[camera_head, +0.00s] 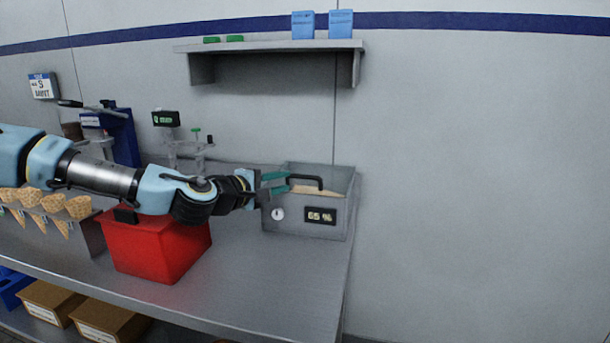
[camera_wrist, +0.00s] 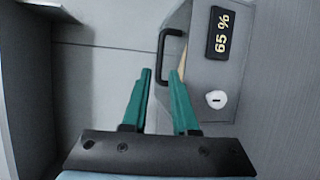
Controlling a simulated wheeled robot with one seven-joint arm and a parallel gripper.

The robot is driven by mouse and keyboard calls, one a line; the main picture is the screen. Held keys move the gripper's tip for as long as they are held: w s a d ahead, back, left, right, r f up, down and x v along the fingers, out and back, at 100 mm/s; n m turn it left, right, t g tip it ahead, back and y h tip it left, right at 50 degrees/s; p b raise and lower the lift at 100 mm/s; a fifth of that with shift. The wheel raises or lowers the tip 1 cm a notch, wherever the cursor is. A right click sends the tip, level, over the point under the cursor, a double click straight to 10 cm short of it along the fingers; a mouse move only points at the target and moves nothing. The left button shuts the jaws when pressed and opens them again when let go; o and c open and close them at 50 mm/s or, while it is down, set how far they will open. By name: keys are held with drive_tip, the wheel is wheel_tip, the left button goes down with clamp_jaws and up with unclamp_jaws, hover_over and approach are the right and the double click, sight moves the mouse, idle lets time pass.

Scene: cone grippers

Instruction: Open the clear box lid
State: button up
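The clear box (camera_head: 341,232) stands at the right end of the metal table. Its front has a dial and a "65 %" display (camera_wrist: 222,32), and tan contents show through its clear top. The lid looks down in the head view. Its black handle (camera_head: 318,182) is at the top front and also shows in the wrist view (camera_wrist: 161,55). My gripper (camera_head: 287,183) has teal fingers and is at the handle's left end in the head view.
A red bin (camera_head: 160,250) stands on the table (camera_head: 265,285) below my arm. A rack of cones (camera_head: 78,207) is at the left. Dispensers (camera_head: 185,150) stand behind. A wall shelf (camera_head: 270,46) with blue boxes hangs above. The table front before the box is clear.

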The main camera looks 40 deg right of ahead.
sight(302, 178)
drive_tip(key=p+x, duration=0.2)
drive_tip(key=x, duration=0.7)
drive_tip(key=shift+d, duration=0.15)
clamp_jaws()
drive_tip(key=shift+f, duration=0.1)
idle(1.0)
